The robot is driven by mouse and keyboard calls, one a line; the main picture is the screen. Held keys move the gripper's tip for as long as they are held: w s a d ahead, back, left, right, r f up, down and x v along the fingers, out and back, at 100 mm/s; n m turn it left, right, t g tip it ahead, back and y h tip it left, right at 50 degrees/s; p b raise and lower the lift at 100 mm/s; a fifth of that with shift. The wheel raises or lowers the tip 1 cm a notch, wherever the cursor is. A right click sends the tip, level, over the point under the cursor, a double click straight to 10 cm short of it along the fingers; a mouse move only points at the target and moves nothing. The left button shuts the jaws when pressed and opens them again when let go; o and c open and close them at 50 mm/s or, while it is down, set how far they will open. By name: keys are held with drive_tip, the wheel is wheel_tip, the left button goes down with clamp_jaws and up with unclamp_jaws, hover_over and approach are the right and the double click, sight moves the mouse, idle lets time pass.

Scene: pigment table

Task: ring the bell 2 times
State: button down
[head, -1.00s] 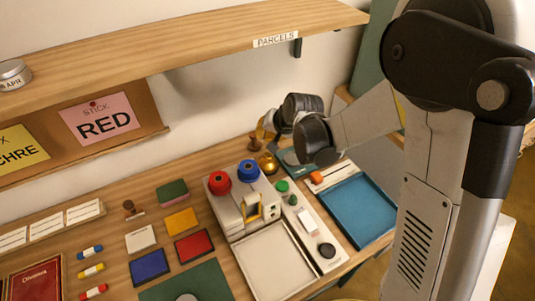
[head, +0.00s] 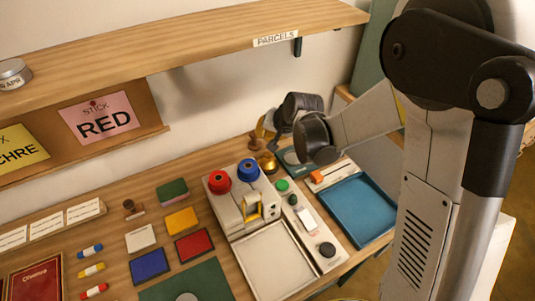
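The bell appears to be the small brass dome (head: 268,163) on the table, behind the blue-topped spool. My arm reaches in from the right, and its dark wrist joints hang over the table just behind and to the right of the bell. The end of my arm, with my gripper (head: 266,135), is mostly hidden behind these joints. Only a small amber and grey part shows, just above the bell in the picture. I cannot tell whether it touches the bell or whether the fingers are open or shut.
A white dispenser with red (head: 219,182) and blue (head: 248,170) spools stands in front of the bell. A wooden-handled stamp (head: 254,143) is behind it. A blue tray (head: 357,210) lies to the right. The parcels shelf (head: 190,45) overhangs the back.

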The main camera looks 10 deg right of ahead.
sight(268, 156)
idle(0.7)
drive_tip(key=n, duration=0.2)
drive_tip(key=r+n, duration=0.1)
drive_tip(key=n, duration=0.1)
drive_tip(key=r+n, duration=0.1)
drive_tip(key=n, duration=0.4)
drive_tip(key=r+n, duration=0.1)
drive_tip(key=n, duration=0.4)
drive_tip(key=n+p, duration=0.1)
drive_tip(key=n, duration=0.3)
drive_tip(key=shift+w+d+r+n, duration=0.15)
drive_tip(key=shift+d+r+n, duration=0.1)
drive_tip(key=shift+r+n, duration=0.15)
drive_tip(key=shift+f, duration=0.1)
wheel_tip(268, 156, down, 9)
drive_tip(key=b, duration=0.6)
drive_tip(key=shift+b, duration=0.35)
drive_tip(key=shift+f+b, duration=0.25)
drive_tip(key=shift+b, duration=0.05)
